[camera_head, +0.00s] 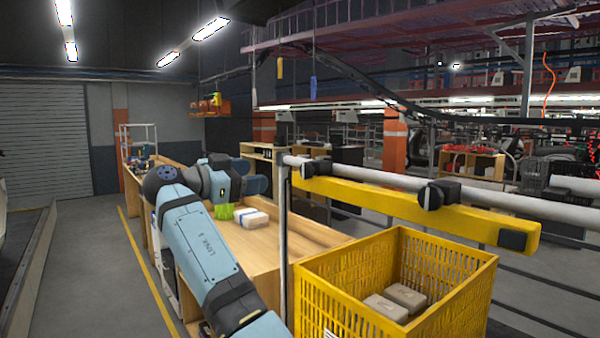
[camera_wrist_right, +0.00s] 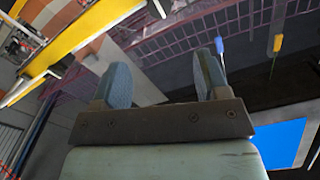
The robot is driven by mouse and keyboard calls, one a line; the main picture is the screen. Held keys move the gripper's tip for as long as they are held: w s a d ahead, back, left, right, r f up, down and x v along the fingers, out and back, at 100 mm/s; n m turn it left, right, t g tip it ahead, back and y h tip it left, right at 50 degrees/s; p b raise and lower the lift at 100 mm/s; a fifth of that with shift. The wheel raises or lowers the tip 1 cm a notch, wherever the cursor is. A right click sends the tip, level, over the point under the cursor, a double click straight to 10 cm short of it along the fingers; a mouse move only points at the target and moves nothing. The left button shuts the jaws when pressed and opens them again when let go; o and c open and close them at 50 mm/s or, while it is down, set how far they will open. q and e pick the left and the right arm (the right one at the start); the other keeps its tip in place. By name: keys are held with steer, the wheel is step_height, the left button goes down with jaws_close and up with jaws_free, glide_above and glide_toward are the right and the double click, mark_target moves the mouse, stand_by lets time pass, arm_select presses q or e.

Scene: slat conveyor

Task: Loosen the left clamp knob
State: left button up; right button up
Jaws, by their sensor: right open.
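The left clamp knob (camera_head: 308,168) is black and sits at the left end of the yellow beam (camera_head: 375,196), by a pale round rail (camera_head: 370,176). A second black knob (camera_head: 436,195) is farther right along the beam. My right gripper (camera_head: 253,178) is open and empty, left of the left knob and apart from it. In the right wrist view its two blue-grey fingers (camera_wrist_right: 164,80) stand apart with nothing between. That view also shows the yellow beam (camera_wrist_right: 82,38) at upper left, with dark knobs on it, outside the fingers. My left gripper is not in view.
A yellow crate (camera_head: 340,305) with tan boxes (camera_head: 405,297) stands below the beam. A thin upright post (camera_head: 283,240) stands under its left end. A wooden bench (camera_head: 262,250) behind my arm holds a white package (camera_head: 254,220).

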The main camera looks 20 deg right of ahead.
mark_target(304, 169)
steer(key=p+x, duration=0.4)
steer(key=x, duration=0.8)
steer(key=shift+w+d, duration=0.1)
steer(key=shift+d, duration=0.15)
steer(key=shift+w+d+f, duration=0.15)
steer(key=shift+w+d, duration=0.05)
steer(key=shift+d, duration=0.25)
steer(key=c, duration=0.9)
